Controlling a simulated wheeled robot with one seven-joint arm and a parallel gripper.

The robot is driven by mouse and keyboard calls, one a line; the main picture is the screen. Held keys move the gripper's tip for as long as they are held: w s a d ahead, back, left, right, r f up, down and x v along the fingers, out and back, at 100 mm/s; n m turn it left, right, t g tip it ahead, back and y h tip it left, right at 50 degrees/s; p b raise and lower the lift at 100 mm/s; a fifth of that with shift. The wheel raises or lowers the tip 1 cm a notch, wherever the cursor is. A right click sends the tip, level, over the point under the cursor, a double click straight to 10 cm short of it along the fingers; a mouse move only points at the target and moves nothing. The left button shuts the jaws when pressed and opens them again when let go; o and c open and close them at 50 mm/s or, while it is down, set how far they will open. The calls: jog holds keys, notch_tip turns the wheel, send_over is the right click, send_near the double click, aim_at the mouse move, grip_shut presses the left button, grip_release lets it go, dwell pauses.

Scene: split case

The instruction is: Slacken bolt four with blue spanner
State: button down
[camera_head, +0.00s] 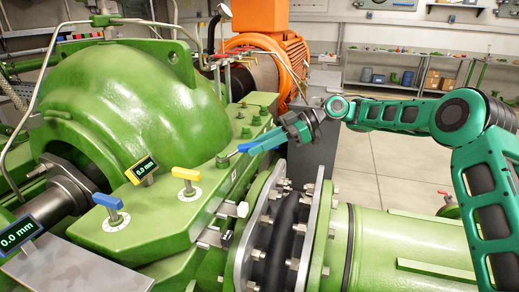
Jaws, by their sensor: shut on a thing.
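My gripper (297,127) is shut on the blue spanner (262,142) above the right edge of the green pump casing (120,95). The spanner points left and down from my gripper. Its metal jaw end lies at a green bolt (222,160) on the casing's flange. I cannot tell whether the jaw is around the bolt head or only beside it. Other green bolts (246,131) stand farther back along the flange. I cannot read a number that marks bolt four.
A yellow T-handle (186,176) and a blue T-handle (108,201) rise from the flange. Two gauges (146,168) read 0.0 mm. A bolted pipe joint (285,225) stands below my gripper. An orange motor (270,60) is behind. Open floor (385,165) lies to the right.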

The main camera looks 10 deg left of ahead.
jog(key=shift+r, duration=0.2)
jog(key=shift+r, duration=0.85)
jog(key=shift+s+r+m+t, duration=0.1)
jog(key=shift+s+m+t, duration=0.2)
jog(key=shift+s, duration=0.15)
jog(key=s+m+t, duration=0.9)
jog(key=m+t, duration=0.2)
jog(key=t, duration=0.1)
jog(key=shift+s+a+t+h, duration=0.3)
jog(key=shift+s+a+h, duration=0.05)
jog(key=shift+a+h, duration=0.05)
jog(key=shift+d, duration=0.1)
